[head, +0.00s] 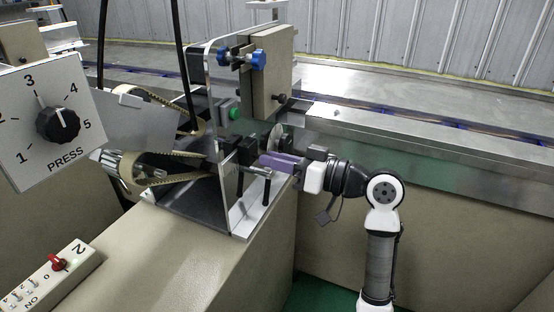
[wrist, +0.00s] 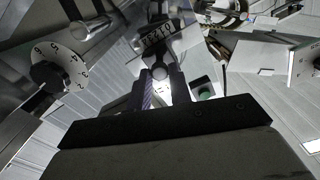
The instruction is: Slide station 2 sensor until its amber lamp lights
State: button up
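My gripper (head: 277,162), with purple fingers, reaches from the right into the machine beside a clear upright panel (head: 222,130). In the wrist view its two fingers (wrist: 161,88) stand apart with a bright gap between them. A small grey rounded part (wrist: 160,72) sits at the fingertips; I cannot tell whether they touch it. A numbered scale (wrist: 160,36) lies just beyond it. I cannot clearly pick out the station 2 sensor; it may be this part. No lit amber lamp shows.
A green button (head: 234,113) is close above the gripper. A T-handle (head: 262,173) stands just below it. A PRESS dial (head: 57,122) and a switch box (head: 54,268) are at left. A dial also shows in the wrist view (wrist: 58,70).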

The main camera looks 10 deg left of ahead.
grip_shut()
jog(key=shift+w, duration=0.15)
jog(key=shift+w+d+r, duration=0.1)
jog(key=shift+w+d, duration=0.1)
jog(key=shift+w, duration=0.35)
jog(key=o, duration=0.5)
grip_release()
jog(key=shift+w, duration=0.1)
jog(key=s+d, duration=0.1)
jog(key=d, duration=0.3)
jog(key=s+d+b, duration=0.1)
jog(key=d, duration=0.4)
jog(key=d+b, duration=0.1)
jog(key=d, duration=0.3)
jog(key=shift+s+d, duration=0.25)
jog(key=shift+s, duration=0.15)
